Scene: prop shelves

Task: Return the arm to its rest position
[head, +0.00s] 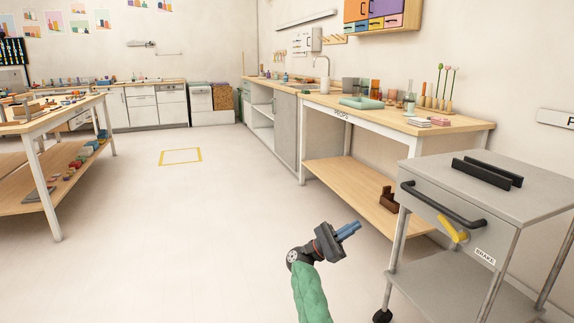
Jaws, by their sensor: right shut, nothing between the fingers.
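My right gripper (348,231) is in the lower middle of the head view, at the end of my green-sleeved arm. Its bluish fingers are together with nothing between them, and they point up and to the right. It is over the open floor, left of the grey cart, and does not appear to touch anything. My left gripper is not in the view.
A grey cart (520,180) with a black handle and yellow brake lever stands at right. Behind it is a wooden props table (455,124) with a lower shelf. Another table (50,117) stands at left. The pale floor (180,230) between is clear.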

